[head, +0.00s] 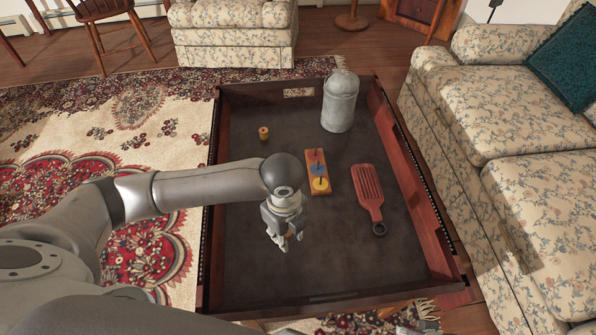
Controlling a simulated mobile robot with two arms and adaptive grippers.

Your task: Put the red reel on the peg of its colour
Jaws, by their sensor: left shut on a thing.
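My left gripper (285,238) hangs over the dark floor of the tray, nearer to me than the peg board. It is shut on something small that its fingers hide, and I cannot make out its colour. The wooden peg board (311,158) lies to the right of and beyond the gripper. It has thin upright pegs, with a blue disc (317,170) in the middle and a yellow disc (320,185) at the near end; the far end looks reddish. I cannot clearly make out a red reel. My right gripper is not in view.
A small yellow-brown reel (263,133) stands at the far left of the tray. A grey metal canister (340,103) stands at the back right. A red-brown slotted paddle (369,192) lies right of the peg board. Raised wooden walls (418,189) edge the tray.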

